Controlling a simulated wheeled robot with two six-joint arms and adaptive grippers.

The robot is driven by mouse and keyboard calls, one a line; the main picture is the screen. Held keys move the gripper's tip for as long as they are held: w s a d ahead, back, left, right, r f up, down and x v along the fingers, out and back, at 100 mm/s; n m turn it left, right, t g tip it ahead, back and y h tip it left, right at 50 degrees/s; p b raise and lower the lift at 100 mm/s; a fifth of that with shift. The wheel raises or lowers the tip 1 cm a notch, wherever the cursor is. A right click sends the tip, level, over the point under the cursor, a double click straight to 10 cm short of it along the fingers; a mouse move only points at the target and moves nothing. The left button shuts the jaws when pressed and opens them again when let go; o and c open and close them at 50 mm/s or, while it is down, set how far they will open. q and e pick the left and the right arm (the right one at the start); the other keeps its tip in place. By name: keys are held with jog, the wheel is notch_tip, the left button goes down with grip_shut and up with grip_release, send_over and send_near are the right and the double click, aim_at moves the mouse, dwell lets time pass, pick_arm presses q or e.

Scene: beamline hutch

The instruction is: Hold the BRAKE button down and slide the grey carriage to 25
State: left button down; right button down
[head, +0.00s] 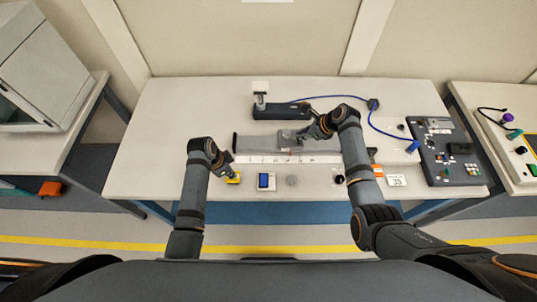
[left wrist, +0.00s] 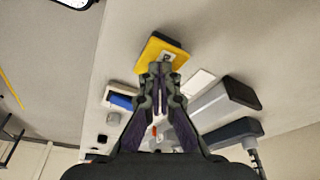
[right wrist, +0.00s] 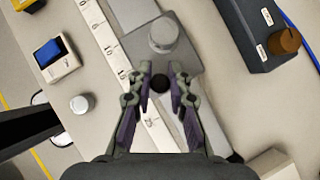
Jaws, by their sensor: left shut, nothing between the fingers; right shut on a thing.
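A yellow box (head: 233,179), seemingly the BRAKE button box, sits at the table's front left; it also shows in the left wrist view (left wrist: 152,52). My left gripper (head: 229,173) is shut and empty, its tips over the box's pale top (left wrist: 163,62). They hide the button, so I cannot tell if it is pressed. The grey carriage (head: 287,138) sits on the rail behind a white scale (head: 270,159). In the right wrist view the carriage (right wrist: 135,45) has a round grey knob (right wrist: 163,35). My right gripper (right wrist: 160,88) is shut on a small dark post at the carriage.
A blue-screened device (head: 266,181) and a grey round knob (head: 292,180) stand before the scale. A dark box (head: 280,112) lies behind the rail. A dark control panel (head: 448,152) and a number card (head: 396,180) are at right. A blue cable (head: 385,130) crosses the back right.

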jog(key=shift+d, duration=4.45)
jog(key=c, duration=1.2)
grip_release()
jog(key=shift+o, duration=0.2)
notch_tip(320, 180, up, 8)
pick_arm(q)
jog(key=shift+w+d+r+v, duration=0.15)
jog(key=shift+d+v, duration=0.1)
jog(key=shift+v, duration=0.9)
jog(key=shift+w+d+v, duration=0.1)
jog(key=shift+d+v, duration=0.1)
jog(key=shift+v, duration=0.9)
jog(key=shift+w+d+r+v, duration=0.15)
jog(key=shift+d+v, duration=0.1)
jog(key=shift+v, duration=0.9)
